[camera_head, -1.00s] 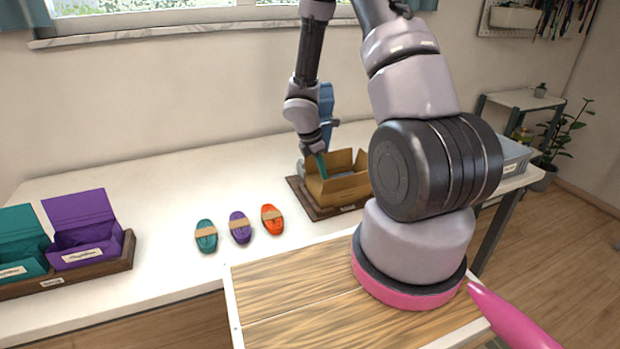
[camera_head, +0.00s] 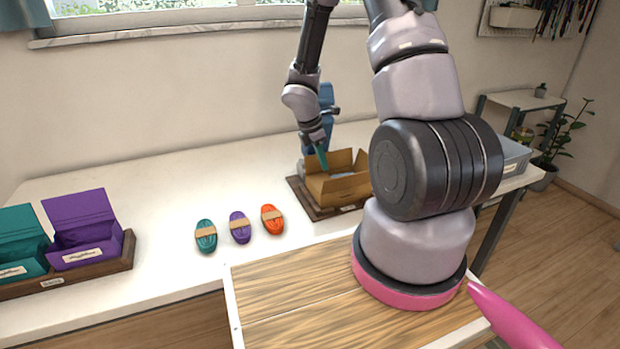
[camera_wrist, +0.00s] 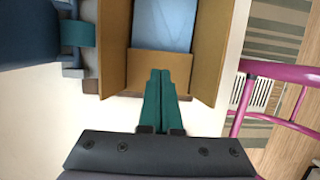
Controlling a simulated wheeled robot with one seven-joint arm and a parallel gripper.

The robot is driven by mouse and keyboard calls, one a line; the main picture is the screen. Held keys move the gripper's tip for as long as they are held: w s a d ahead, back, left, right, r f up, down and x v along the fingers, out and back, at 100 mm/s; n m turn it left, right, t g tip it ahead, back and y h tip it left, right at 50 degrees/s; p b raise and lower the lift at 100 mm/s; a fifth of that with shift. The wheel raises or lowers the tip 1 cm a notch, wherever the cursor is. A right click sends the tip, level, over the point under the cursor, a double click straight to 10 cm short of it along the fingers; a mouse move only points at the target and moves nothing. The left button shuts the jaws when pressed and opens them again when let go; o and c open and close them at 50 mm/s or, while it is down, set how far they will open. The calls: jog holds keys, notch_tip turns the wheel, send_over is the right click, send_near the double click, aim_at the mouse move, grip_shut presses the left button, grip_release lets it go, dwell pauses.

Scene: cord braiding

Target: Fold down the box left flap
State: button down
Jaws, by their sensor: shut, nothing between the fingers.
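The open brown cardboard box (camera_head: 345,188) stands on a dark wooden board at the back of the table. In the wrist view its two long flaps (camera_wrist: 113,45) (camera_wrist: 208,50) stand out at the sides. The short flap on my gripper's side, the left flap (camera_wrist: 160,65), leans inward over the box's blue inside (camera_wrist: 161,25); its exact angle is unclear. My gripper (camera_head: 322,160) is shut and empty, its teal fingers pointing down at the box's left side. In the wrist view the fingertips (camera_wrist: 160,74) overlap that flap; contact cannot be told.
A blue device (camera_head: 327,105) stands just behind the box. Orange, purple and teal cord bundles (camera_head: 240,228) lie left of it. Teal and purple open boxes (camera_head: 85,235) sit in a wooden tray at the far left.

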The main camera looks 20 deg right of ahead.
jog(key=shift+r, duration=2.35)
jog(key=s+a+r+m+t+y, duration=0.1)
jog(key=s+r+m, duration=0.3)
jog(key=r, duration=0.5)
jog(key=s+r+m+t, duration=0.1)
jog(key=s+r+m, duration=0.1)
jog(key=r+m, duration=0.55)
jog(key=s+a+r+m+t+y, duration=0.2)
jog(key=s+r+m, duration=0.3)
jog(key=r, duration=0.3)
jog(key=s+a+r+m+t+y, duration=0.2)
jog(key=s+a+r+m+t, duration=0.1)
jog(key=s+r+m, duration=0.3)
notch_tip(320, 180, up, 3)
jog(key=shift+s+a+f, duration=0.2)
jog(key=shift+s+a, duration=0.7)
jog(key=shift+s, duration=0.35)
